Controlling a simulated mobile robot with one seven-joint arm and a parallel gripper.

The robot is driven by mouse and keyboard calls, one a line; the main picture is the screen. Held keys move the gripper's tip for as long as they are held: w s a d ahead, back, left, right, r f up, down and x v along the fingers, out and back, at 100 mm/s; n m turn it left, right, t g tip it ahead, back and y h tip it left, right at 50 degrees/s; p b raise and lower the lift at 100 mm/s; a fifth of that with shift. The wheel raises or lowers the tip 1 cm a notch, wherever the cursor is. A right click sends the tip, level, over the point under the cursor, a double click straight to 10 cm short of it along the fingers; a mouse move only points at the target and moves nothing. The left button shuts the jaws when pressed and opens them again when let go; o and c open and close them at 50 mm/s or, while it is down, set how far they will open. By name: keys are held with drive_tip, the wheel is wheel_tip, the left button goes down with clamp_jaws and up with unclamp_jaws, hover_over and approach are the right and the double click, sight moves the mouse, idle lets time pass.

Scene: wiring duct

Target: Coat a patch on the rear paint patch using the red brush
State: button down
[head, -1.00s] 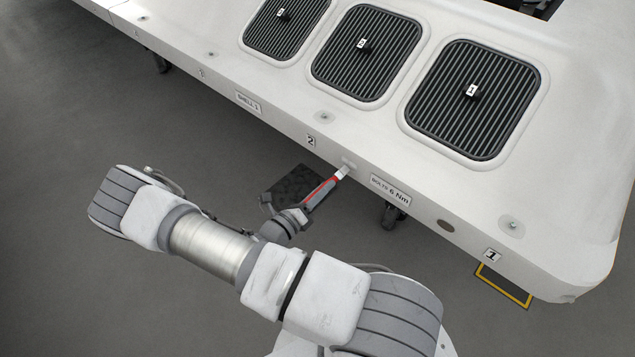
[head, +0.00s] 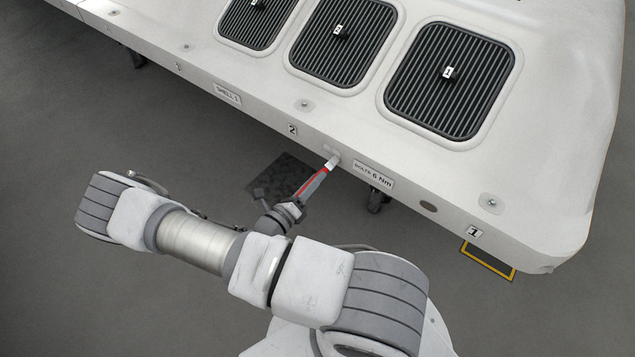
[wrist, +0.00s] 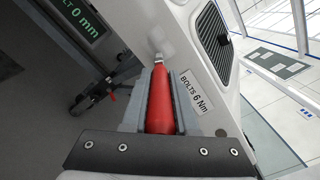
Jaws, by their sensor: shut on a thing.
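My gripper (wrist: 163,80) is shut on the red brush (wrist: 160,103), its handle lying between the two grey jaws. In the head view the red brush (head: 314,185) points up and right toward the white shell's side face. Its pale tip is at or very near a faint greyish patch (wrist: 159,38) on that face, left of the "BOLTS 6 Nm" label. I cannot tell whether the bristles touch. The patch also shows, small, in the head view (head: 334,155). Which patch counts as the rear one is not clear.
The white shell (head: 540,190) fills the upper right, with dark ribbed grilles (head: 450,80) on top. The "BOLTS 6 Nm" label (head: 373,175) is close right of the brush. A caster (head: 377,200) stands beneath. A display (wrist: 80,20) reads "BOLT 0 mm". Grey floor is open at left.

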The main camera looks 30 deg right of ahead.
drive_tip(key=shift+w+a+r+b, duration=0.15)
drive_tip(key=shift+w+a, duration=0.15)
drive_tip(key=shift+w, duration=0.55)
drive_tip(key=shift+w+a+f+b, duration=0.1)
drive_tip(key=shift+w+a+b, duration=0.15)
drive_tip(key=shift+w, duration=0.6)
drive_tip(key=shift+w+a+r+b, duration=0.1)
drive_tip(key=shift+w+a, duration=0.25)
drive_tip(key=shift+w, duration=0.5)
drive_tip(key=shift+a, duration=0.1)
drive_tip(key=shift+v, duration=3)
drive_tip(key=shift+v, duration=1.5)
drive_tip(key=shift+w, duration=0.1)
